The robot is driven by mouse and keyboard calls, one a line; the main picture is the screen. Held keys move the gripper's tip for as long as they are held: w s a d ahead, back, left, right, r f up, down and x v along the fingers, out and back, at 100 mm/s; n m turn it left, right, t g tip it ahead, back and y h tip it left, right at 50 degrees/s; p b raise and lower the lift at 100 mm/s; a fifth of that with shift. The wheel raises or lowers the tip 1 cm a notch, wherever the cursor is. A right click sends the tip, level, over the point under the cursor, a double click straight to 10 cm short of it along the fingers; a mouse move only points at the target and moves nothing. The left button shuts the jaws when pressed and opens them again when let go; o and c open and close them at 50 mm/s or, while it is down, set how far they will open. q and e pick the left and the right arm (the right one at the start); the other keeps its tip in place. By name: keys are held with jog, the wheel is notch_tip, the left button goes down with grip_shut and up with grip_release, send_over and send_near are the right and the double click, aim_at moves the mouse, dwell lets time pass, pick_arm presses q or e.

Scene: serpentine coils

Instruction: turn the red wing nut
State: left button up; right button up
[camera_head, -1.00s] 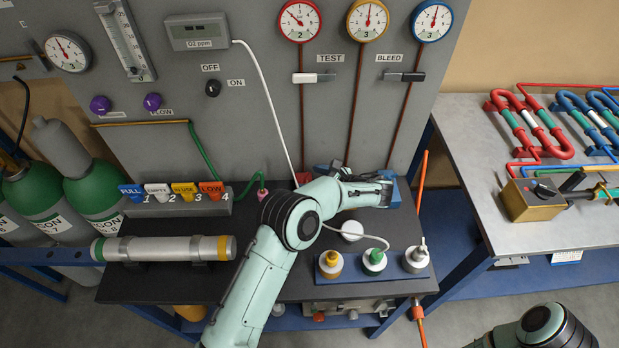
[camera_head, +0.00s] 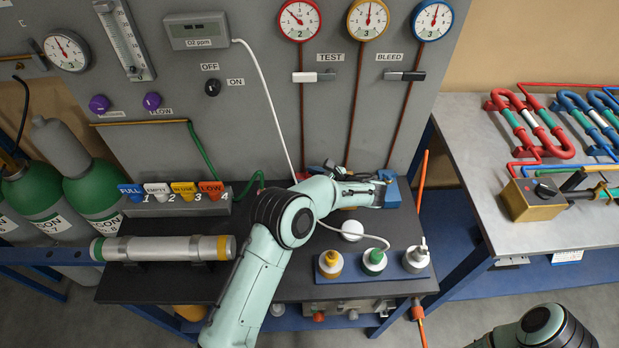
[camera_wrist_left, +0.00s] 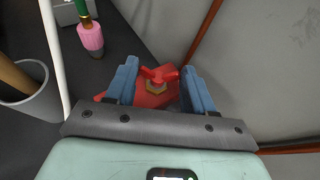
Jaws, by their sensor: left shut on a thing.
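The red wing nut (camera_wrist_left: 160,76) sits on a brass hex fitting on a red block (camera_wrist_left: 150,97) in the left wrist view. My left gripper (camera_wrist_left: 159,71) has its two blue fingers on either side of the wing nut and is shut on it. The contact itself is hard to see. My right gripper is outside the views.
A pink fitting (camera_wrist_left: 90,38) and a white hose (camera_wrist_left: 54,60) are close to the left gripper. A silver cylinder (camera_head: 165,249) lies at left. The grey panel (camera_head: 235,110) rises behind.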

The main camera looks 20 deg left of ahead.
pick_arm(q)
jog(key=shift+s+m+t+b, duration=0.15)
jog(key=shift+m+t+b, duration=0.25)
jog(key=shift+m+t, duration=0.25)
jog(key=m+t+h+b, duration=0.2)
jog(key=m+t+b, duration=0.1)
jog(key=m+t+h+b, duration=0.1)
jog(key=m+t+b, duration=0.1)
jog(key=shift+s+a+f+h, duration=0.1)
jog(key=shift+s+a+h, duration=0.25)
jog(key=shift+s+h, duration=0.05)
jog(key=shift+a+m+t+h+b, duration=0.1)
jog(key=shift+m+t+h+b, duration=0.5)
jog(key=shift+m+t+b, duration=0.45)
jog(key=shift+h+b, duration=0.3)
jog(key=shift+b, duration=0.2)
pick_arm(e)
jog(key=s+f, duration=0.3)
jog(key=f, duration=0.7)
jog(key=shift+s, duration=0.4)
pick_arm(q)
jog(key=shift+r+m, duration=0.2)
jog(key=shift+m, duration=0.1)
jog(key=o, duration=1.1)
jog(key=shift+s, duration=0.1)
jog(key=shift+c, duration=0.2)
jog(key=v, duration=1.3)
jog(key=shift+s, duration=0.2)
